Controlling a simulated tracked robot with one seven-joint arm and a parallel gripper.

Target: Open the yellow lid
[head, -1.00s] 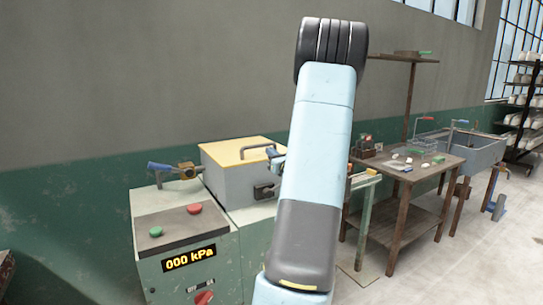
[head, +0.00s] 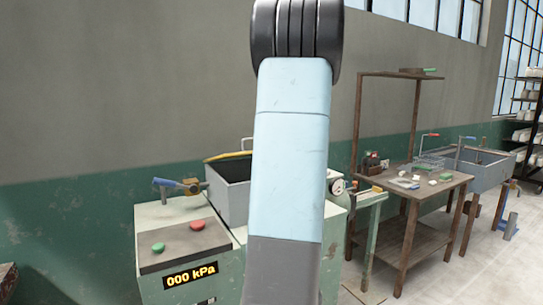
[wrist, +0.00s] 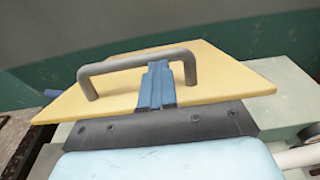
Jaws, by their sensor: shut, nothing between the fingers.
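The yellow lid (head: 225,155) is raised at the back of the grey box (head: 228,205) in the head view, showing as a thin tilted edge with its grey handle (head: 246,142) at the top. The box's dark inside is visible; my arm hides the lid's right part. In the wrist view the lid's yellow face (wrist: 225,80) fills the middle, with the handle (wrist: 125,64) arching above it. My gripper (wrist: 157,68) has its blue fingers shut together and empty, at the handle's bar. I cannot tell whether they touch it. The head view hides the gripper behind my arm.
A control panel with red and green buttons (head: 197,225) and a "000 kPa" display (head: 190,276) is in front of the box. A blue-handled valve (head: 180,185) is left of it. A wooden table (head: 425,190) and a sink (head: 487,175) are to the right.

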